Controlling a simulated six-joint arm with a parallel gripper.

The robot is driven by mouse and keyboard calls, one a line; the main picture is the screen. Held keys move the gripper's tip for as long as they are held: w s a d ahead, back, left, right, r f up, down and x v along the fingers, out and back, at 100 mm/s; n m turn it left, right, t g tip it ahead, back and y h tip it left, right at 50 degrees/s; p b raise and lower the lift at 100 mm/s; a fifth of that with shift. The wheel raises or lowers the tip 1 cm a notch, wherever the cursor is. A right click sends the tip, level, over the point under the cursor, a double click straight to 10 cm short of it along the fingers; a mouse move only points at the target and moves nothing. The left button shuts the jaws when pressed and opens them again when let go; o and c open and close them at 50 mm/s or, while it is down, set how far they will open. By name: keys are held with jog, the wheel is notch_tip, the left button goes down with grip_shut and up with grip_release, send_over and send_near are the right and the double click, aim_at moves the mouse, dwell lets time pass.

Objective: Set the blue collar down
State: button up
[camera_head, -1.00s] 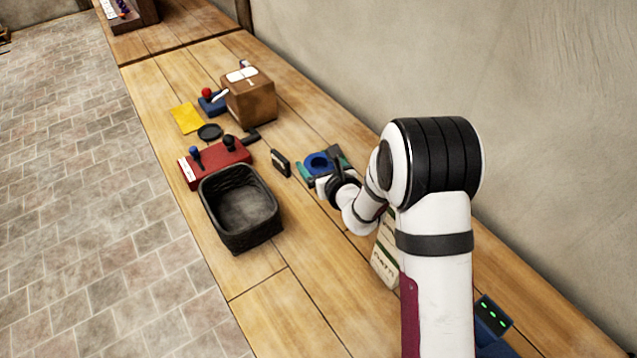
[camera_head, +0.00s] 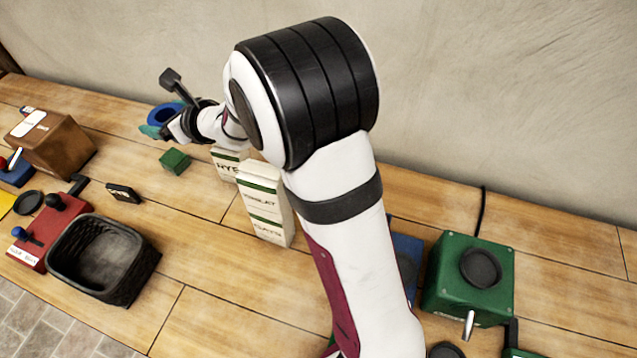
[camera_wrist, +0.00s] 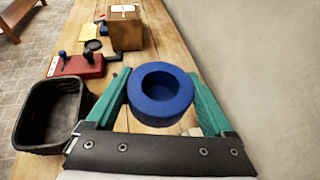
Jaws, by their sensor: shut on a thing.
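The blue collar (camera_wrist: 160,93) is a thick ring with a round hole, held between the two teal fingers of my gripper (camera_wrist: 161,100) in the wrist view. In the head view the collar (camera_head: 165,115) shows at the end of my arm, above the bench near the wall. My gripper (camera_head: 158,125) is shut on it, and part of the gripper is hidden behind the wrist. The collar appears raised clear of the wooden bench (camera_head: 190,235).
A black basket (camera_head: 103,258), a red lever box (camera_head: 45,225) and a cardboard box (camera_head: 50,143) stand to the left. A small green block (camera_head: 174,161) and cream cartons (camera_head: 265,204) stand below my arm. A green machine (camera_head: 468,280) is at right.

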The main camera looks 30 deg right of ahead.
jog(key=s+d+r, duration=0.1)
jog(key=s+d, duration=0.2)
jog(key=d, duration=2)
jog(key=s+d+f, duration=0.2)
jog(key=s+d, duration=1.4)
jog(key=s, duration=0.3)
notch_tip(320, 180, down, 11)
jog(key=x, duration=0.4)
jog(key=s+f+x, duration=0.1)
jog(key=x, duration=0.4)
jog(key=f+x, duration=0.1)
jog(key=x, duration=0.3)
jog(key=shift+a+f, duration=0.2)
jog(key=shift+f, duration=0.1)
jog(key=shift+w+a+f, duration=0.1)
jog(key=shift+f, duration=0.95)
jog(key=shift+w+a+f, duration=0.1)
jog(key=shift+f, duration=1)
jog(key=shift+f, duration=0.1)
